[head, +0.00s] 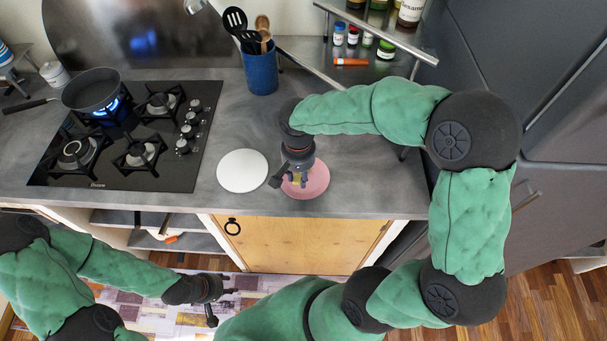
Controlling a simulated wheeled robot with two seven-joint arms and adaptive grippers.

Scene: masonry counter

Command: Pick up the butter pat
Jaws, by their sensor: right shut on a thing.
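The butter pat (297,178) is a small yellow piece at the pink plate (317,186) on the grey counter. My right gripper (292,181) points down over this plate and is shut on the butter pat. The gripper's fingers hide part of the butter and of the plate. I cannot tell whether the butter touches the plate. My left gripper (219,308) is low in front of the counter, above the patterned rug, away from the butter.
A white plate (242,171) lies just left of the pink plate. A black gas stove (120,135) with a pan (92,90) over a blue flame is at the left. A blue utensil holder (261,74) and a metal spice shelf (390,35) stand behind. Counter right of the pink plate is clear.

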